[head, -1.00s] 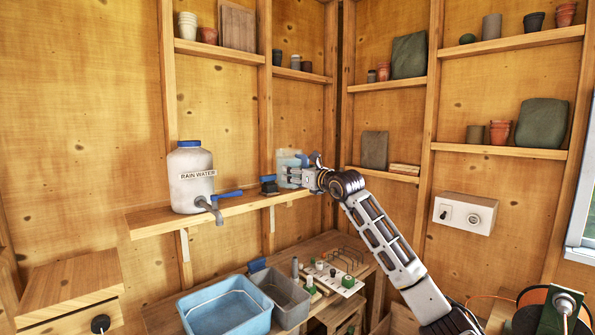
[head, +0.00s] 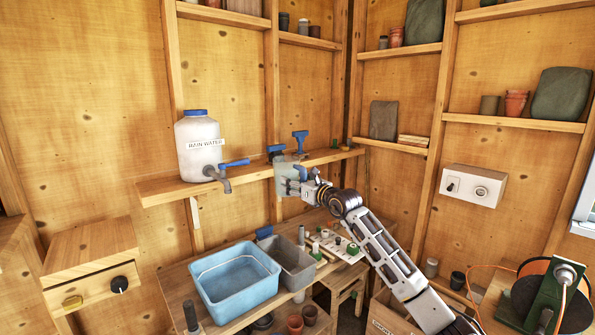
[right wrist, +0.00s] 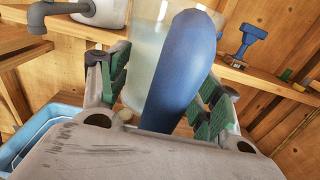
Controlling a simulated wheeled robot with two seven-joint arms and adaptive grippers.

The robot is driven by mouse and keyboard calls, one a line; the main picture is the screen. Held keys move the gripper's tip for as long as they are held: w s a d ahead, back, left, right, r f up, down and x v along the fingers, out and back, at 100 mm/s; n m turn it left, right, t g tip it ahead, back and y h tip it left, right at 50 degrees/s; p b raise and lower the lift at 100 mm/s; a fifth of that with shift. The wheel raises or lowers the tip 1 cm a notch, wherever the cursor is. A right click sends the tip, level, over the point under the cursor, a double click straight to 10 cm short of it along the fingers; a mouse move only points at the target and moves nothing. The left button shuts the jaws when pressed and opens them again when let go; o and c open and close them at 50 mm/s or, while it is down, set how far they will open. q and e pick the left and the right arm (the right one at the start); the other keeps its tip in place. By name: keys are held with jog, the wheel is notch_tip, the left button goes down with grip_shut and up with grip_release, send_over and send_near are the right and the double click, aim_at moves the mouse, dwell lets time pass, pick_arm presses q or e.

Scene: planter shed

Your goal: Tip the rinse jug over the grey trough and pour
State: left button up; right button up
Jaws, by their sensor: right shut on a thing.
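The rinse jug (head: 285,186) is a clear, pale jug with a blue handle, seen in the head view in front of the wall shelf. My right gripper (head: 302,187) is shut on its handle. In the right wrist view the blue handle (right wrist: 182,72) stands between the green-padded fingers, with the clear jug wall (right wrist: 145,55) behind it. The jug looks about upright, in the air. The grey trough (head: 302,279) sits on the bench below it, right of the blue basin. The jug hides part of the shelf. My left gripper is not in view.
A blue basin (head: 235,296) stands left of the trough. The rain water container (head: 195,150) with its tap (head: 222,178) is on the shelf (head: 165,190) to the left. A blue-topped item (head: 300,137) stands behind the jug. A pegged board (head: 342,247) lies right of the trough.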

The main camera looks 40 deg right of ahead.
jog(key=s+a+f+n+y, duration=0.1)
jog(key=s+a+f, duration=0.2)
jog(key=f, duration=0.7)
jog(key=s+a+f+n+y, duration=0.1)
jog(key=s+a+f+y, duration=0.1)
jog(key=f, duration=0.8)
jog(key=shift+s+a+f+g, duration=0.25)
jog(key=shift+s+a, duration=0.25)
jog(key=shift+s, duration=0.4)
jog(key=shift+n+g+y, duration=0.25)
jog(key=shift+n+y, duration=0.35)
jog(key=shift+y, duration=0.2)
jog(key=s+f, duration=0.1)
jog(key=f, duration=0.1)
jog(key=s+a+f, duration=0.1)
jog(key=s+f, duration=0.1)
jog(key=s+a+f, duration=0.1)
jog(key=f, duration=0.1)
jog(key=shift+s, duration=0.15)
jog(key=shift+s+a+f+m+t+h, duration=0.25)
jog(key=shift+a+f+m+h, duration=0.6)
jog(key=shift+a, duration=2.25)
jog(key=shift+s+a+f+m+t+h, duration=0.1)
jog(key=shift+s+a+f+m+h, duration=0.3)
jog(key=shift+a+f+h, duration=1.8)
jog(key=shift+s+a+f+m+t+y, duration=0.15)
jog(key=shift+s+a+f+m, duration=0.35)
jog(key=shift+a, duration=3.5)
